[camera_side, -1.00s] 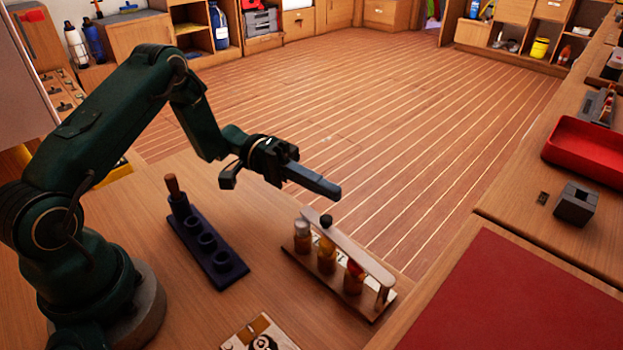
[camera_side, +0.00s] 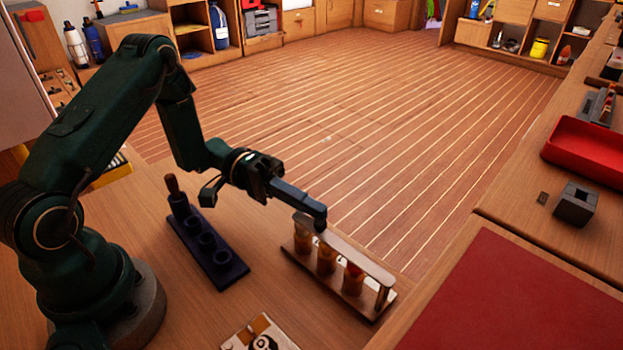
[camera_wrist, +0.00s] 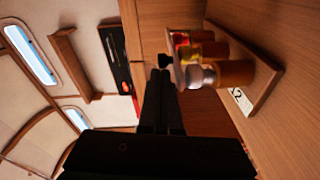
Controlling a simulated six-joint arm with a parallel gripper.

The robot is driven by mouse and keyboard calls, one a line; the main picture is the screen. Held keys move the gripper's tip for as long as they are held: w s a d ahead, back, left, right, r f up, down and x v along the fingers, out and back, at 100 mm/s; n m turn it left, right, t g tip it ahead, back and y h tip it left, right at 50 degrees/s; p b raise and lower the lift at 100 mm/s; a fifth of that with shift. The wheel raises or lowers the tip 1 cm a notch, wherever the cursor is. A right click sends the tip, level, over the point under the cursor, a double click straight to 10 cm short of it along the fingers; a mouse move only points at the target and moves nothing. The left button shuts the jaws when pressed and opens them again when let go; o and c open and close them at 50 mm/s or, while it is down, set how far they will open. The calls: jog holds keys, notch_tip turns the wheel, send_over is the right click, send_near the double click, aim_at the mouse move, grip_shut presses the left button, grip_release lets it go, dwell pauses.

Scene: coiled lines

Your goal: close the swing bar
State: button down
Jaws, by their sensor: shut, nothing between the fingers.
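A small wooden rack (camera_side: 352,304) holds several amber bottles (camera_side: 326,258) in a row. The pale swing bar (camera_side: 360,262) runs along above the bottles from a post at the rack's right end. My gripper (camera_side: 319,216) is shut and empty, its fingertips down at the bar's left end, where they hide the dark knob in the side view. In the wrist view, the gripper (camera_wrist: 160,76) reaches to the dark knob (camera_wrist: 163,61) beside the bar (camera_wrist: 178,74). I cannot tell whether they touch.
A dark holder (camera_side: 222,262) with round sockets and a wooden-handled tool (camera_side: 172,184) stands left of the rack. A board with a round fitting (camera_side: 262,340) lies at the front. The bench's far edge is close behind the rack.

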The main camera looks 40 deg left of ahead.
jog(key=shift+s+d, duration=0.15)
jog(key=shift+s, duration=0.35)
jog(key=w+a+r, duration=0.1)
jog(key=w+a, duration=0.1)
jog(key=a, duration=1)
jog(key=s+d+r+m+g+y, duration=0.4)
jog(key=s+d+r+m+y, duration=0.4)
jog(key=d+r, duration=0.3)
jog(key=s+a+f+n+t+y, duration=0.3)
jog(key=s+a+n+t+y, duration=0.3)
jog(key=n+t+y, duration=0.1)
jog(key=shift+f+n+y, duration=0.25)
jog(key=shift+n+y, duration=0.25)
jog(key=shift+y, duration=0.7)
